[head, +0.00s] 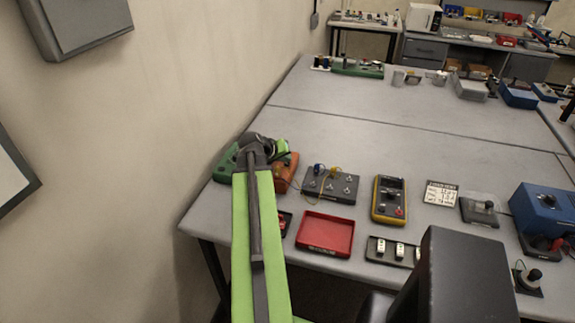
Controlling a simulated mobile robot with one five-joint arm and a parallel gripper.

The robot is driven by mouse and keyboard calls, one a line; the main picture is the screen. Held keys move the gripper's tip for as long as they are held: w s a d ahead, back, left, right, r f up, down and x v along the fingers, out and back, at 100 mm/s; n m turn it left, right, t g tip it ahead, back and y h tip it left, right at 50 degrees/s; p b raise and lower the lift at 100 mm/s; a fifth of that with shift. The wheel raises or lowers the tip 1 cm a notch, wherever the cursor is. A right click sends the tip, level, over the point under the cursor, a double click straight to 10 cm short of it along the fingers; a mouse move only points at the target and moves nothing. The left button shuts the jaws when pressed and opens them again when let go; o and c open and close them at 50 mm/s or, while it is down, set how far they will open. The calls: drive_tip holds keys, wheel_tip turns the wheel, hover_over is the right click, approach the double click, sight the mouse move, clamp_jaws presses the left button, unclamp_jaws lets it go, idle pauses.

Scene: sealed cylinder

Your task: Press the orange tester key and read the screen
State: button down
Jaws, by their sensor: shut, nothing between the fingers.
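A yellow handheld tester (388,200) with a dark screen lies on the near part of the grey table, right of centre. Small reddish spots show at its lower end; I cannot make out an orange key or any reading. An orange object (289,172) sits beside my arm near the table's left edge, partly hidden by it. My gripper (262,143) is at the far end of my green arm, over the table's left side by the orange object, well left of the tester. It looks shut and empty, though its fingertips are small and hard to see.
A dark terminal board (331,186) with wires, a red tray (325,233) and a dark strip with white pieces (392,251) surround the tester. A white card (441,193) and blue machine (543,212) stand right. A green object (224,165) is left. The table's middle is clear.

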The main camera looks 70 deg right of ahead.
drive_tip(key=shift+f+b, duration=0.35)
drive_tip(key=shift+b, duration=0.05)
idle(0.4)
idle(0.4)
drive_tip(key=shift+r+p, duration=0.8)
drive_tip(key=shift+r, duration=0.1)
wheel_tip(320, 180, up, 5)
drive_tip(key=p, duration=0.5)
idle(0.4)
